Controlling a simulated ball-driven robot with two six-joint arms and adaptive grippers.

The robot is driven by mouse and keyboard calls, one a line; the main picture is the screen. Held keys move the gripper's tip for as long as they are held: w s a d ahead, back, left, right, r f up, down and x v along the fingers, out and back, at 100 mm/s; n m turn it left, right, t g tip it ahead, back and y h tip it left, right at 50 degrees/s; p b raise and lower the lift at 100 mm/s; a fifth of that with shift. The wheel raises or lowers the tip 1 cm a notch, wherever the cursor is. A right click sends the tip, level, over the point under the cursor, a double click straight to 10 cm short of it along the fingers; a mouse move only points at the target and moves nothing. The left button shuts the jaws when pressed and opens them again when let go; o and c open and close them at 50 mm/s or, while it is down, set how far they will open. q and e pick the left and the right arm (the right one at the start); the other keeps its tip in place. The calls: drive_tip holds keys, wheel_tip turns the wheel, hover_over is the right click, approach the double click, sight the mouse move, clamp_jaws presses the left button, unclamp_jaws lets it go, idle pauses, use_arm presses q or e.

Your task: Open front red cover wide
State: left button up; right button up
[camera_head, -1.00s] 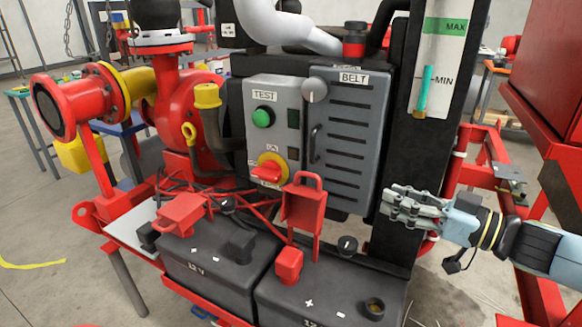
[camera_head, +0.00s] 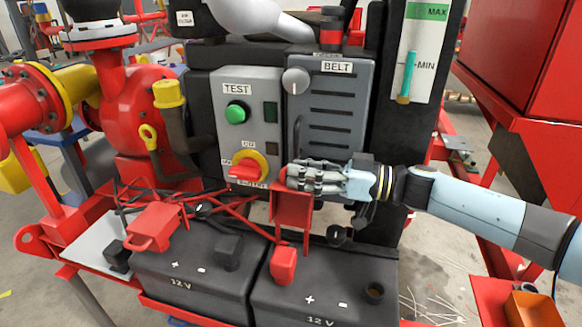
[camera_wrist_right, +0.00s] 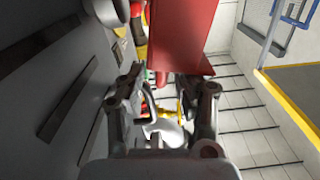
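The front red cover (camera_head: 292,206) stands raised over the right-hand 12 V battery (camera_head: 335,290), above a small red terminal block (camera_head: 283,265). Its top edge is partly hidden behind my right gripper (camera_head: 296,177). My right gripper is at the cover's top, in front of the grey BELT panel. In the right wrist view its fingers (camera_wrist_right: 165,95) are apart, and a red panel (camera_wrist_right: 185,35) shows just beyond the tips. I cannot tell whether they touch it. Another red cover (camera_head: 153,227) lies low over the left-hand battery (camera_head: 190,275). My left gripper is not in view.
The grey BELT panel (camera_head: 333,110) and TEST panel (camera_head: 231,140), with a red rotary switch (camera_head: 247,170), are close behind the gripper. A black post (camera_head: 395,130) stands right of them. Red cables (camera_head: 225,217) run across behind the batteries. A red cabinet (camera_head: 525,70) is at right.

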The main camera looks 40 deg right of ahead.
drive_tip(key=shift+x, duration=1.15)
clamp_jaws()
